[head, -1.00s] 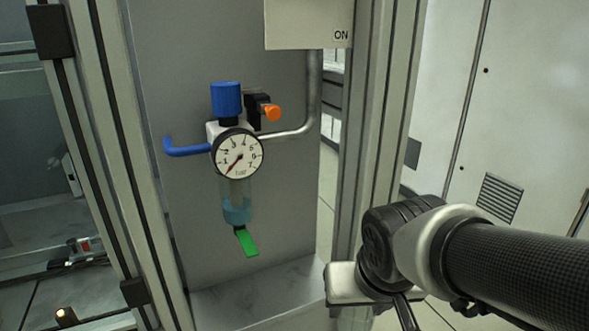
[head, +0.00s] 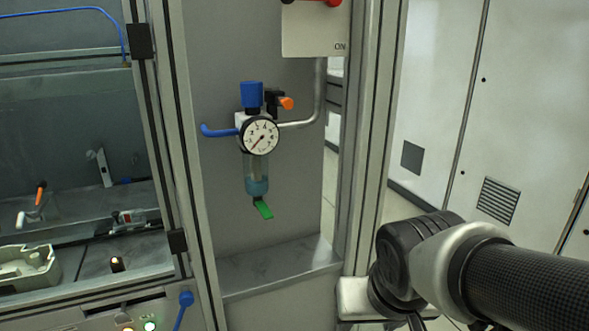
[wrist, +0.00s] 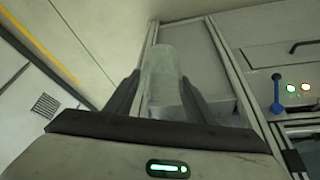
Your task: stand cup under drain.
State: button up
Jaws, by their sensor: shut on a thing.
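A translucent pale cup (wrist: 160,75) is held between the two fingers of my gripper (wrist: 158,98) in the wrist view. My gripper (head: 372,304) shows only in part at the lower right of the head view, its fingers and the cup cut off there. The drain is at the bottom of the filter bowl (head: 257,176), with a green lever (head: 263,208) slanting down to the right. Below it is a grey ledge (head: 280,266) with a bare top. My gripper is to the right of the ledge, apart from the drain.
A pressure gauge (head: 260,137), blue knob (head: 251,95) and orange-tipped part (head: 286,103) sit above the bowl. An upright aluminium post (head: 371,130) stands between the panel and my arm. A machine bay with a grey tray (head: 28,268) is at left.

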jog(key=shift+s, duration=0.3)
jog(key=shift+w, duration=0.35)
jog(key=w+d+f+p, duration=0.1)
jog(key=w+f, duration=0.2)
jog(key=w, duration=0.5)
jog(key=w+d+f, duration=0.1)
jog(key=w+f, duration=0.1)
jog(key=w, duration=0.5)
notch_tip(320, 180, up, 14)
jog(key=s+p, duration=0.2)
jog(key=p, duration=2.2)
jog(key=shift+s, duration=0.15)
jog(key=shift+d+f, duration=0.1)
jog(key=shift+f, duration=0.05)
